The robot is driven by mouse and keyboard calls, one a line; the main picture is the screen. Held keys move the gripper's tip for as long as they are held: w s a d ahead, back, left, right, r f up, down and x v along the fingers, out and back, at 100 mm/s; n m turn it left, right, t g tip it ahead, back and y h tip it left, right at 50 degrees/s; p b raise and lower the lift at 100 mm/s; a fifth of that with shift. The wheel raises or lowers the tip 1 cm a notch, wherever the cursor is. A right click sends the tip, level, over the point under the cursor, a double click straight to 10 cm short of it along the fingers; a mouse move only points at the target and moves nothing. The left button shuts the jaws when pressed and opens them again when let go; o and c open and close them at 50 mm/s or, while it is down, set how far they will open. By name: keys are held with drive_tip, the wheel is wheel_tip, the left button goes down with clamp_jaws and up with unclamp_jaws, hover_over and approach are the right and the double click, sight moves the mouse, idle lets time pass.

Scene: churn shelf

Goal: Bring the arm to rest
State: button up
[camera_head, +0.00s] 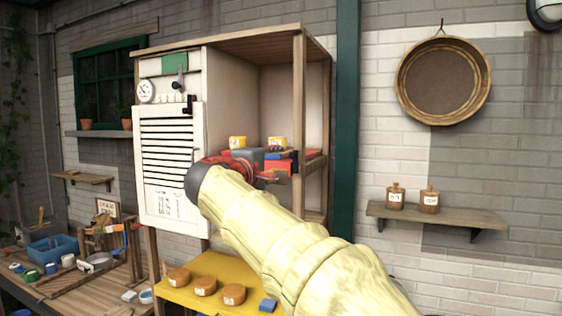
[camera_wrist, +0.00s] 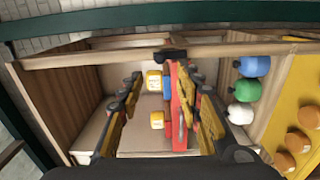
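My arm, in a pale yellow sleeve, reaches up from the lower right in the head view. My gripper (camera_head: 268,172) is at the open front of the wooden shelf cabinet (camera_head: 300,100), partly hidden behind my wrist. In the wrist view my gripper (camera_wrist: 163,100) has its two dark and yellow fingers spread wide apart. Two small yellow-and-white labelled blocks (camera_wrist: 155,80) and a long red piece (camera_wrist: 181,105) show in the gap beyond them. Nothing is seen clamped between the fingers.
A white louvred panel (camera_head: 165,160) stands left of the opening. Below is a yellow surface (camera_head: 210,270) with round brown lidded pots (camera_head: 205,286). Blue, green and white round items (camera_wrist: 245,90) lie beside my right finger. A wall shelf (camera_head: 440,215) holds two jars.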

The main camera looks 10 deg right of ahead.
idle(0.3)
drive_tip(key=s+a+f+m+g+y, duration=0.1)
drive_tip(key=s+f+g+y, duration=0.15)
drive_tip(key=f, duration=0.85)
drive_tip(key=s+a+f+m+g+y, duration=0.1)
drive_tip(key=s+f+g+y, duration=0.15)
drive_tip(key=f, duration=0.85)
drive_tip(key=s+d+f+m+g+y, duration=0.1)
drive_tip(key=s+f+m+y, duration=0.1)
drive_tip(key=s+f, duration=0.5)
drive_tip(key=s+d+f+m+g+y+b, duration=0.1)
drive_tip(key=s+f, duration=0.7)
drive_tip(key=s, duration=0.9)
drive_tip(key=s+d+f+m+g+y, duration=0.2)
drive_tip(key=s+f+m, duration=0.3)
drive_tip(key=s+f, duration=0.3)
drive_tip(key=s, duration=0.4)
drive_tip(key=shift+s+d+m+y, duration=0.25)
drive_tip(key=shift+d+m+y, duration=0.05)
drive_tip(key=shift+d, duration=0.05)
